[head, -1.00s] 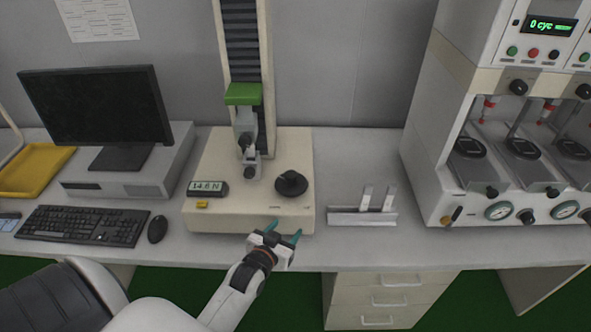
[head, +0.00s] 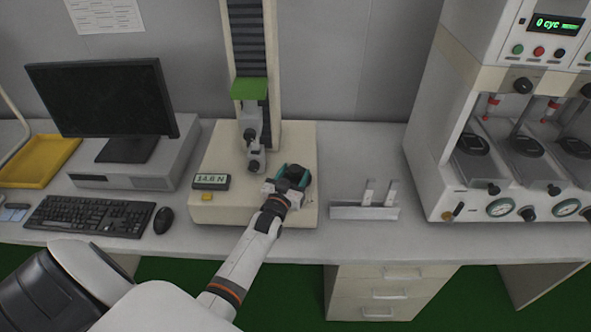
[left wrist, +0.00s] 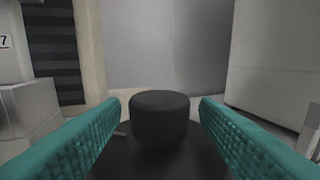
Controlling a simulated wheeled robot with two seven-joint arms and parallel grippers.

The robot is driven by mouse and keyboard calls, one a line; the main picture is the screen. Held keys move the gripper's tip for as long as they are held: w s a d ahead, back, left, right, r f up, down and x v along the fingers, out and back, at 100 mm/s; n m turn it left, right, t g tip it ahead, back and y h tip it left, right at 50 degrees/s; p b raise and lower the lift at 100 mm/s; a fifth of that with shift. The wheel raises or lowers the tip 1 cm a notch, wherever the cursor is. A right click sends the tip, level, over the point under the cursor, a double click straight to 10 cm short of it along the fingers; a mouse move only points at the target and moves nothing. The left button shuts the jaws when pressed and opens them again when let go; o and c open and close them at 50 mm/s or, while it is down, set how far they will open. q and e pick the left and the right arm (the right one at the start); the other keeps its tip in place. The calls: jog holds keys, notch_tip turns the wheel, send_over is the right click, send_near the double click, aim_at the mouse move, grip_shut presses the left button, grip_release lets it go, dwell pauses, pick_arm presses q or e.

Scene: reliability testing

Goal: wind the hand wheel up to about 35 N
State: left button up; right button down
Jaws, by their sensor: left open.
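The black hand wheel (head: 298,174) sits on the cream base of the test stand (head: 213,160), partly hidden by my left gripper. My left gripper (head: 290,176) is at the wheel with its teal fingers open. In the left wrist view the wheel's round black knob (left wrist: 160,118) stands between the two open fingers, with a gap on each side. The wheel's dark disc lies below the knob. The force display (head: 211,181) on the stand's base appears to read 14.6 N. The grey clamp (head: 252,140) hangs from the green carriage (head: 249,89) on the column. My right gripper is not in view.
A yellow button (head: 207,197) is below the display. A metal bracket (head: 364,211) lies right of the stand. A keyboard (head: 90,214), mouse (head: 160,221) and monitor (head: 101,97) are on the left. A large tester (head: 458,90) with gauges stands at the right.

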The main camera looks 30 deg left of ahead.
pick_arm(q)
jog(key=shift+x, duration=0.8)
jog(key=shift+c, duration=0.6)
jog(key=c, duration=0.9)
jog(key=shift+m+h, duration=0.4)
jog(key=shift+h, duration=0.2)
jog(key=m+h+b, duration=0.1)
jog(key=h, duration=0.1)
jog(key=m+h+b, duration=0.1)
jog(key=h, duration=0.1)
jog(key=shift+a+f+m+b, duration=0.1)
jog(key=shift+f+m+b, duration=0.1)
jog(key=shift+m+b, duration=0.15)
jog(key=m+h+b, duration=0.2)
jog(key=h+b, duration=0.1)
jog(key=shift+m+h, duration=0.25)
jog(key=shift+h, duration=0.15)
jog(key=shift+r+m+g+h+b, duration=0.15)
jog(key=shift+m+g+h+b, duration=0.35)
jog(key=shift+h+b, duration=0.35)
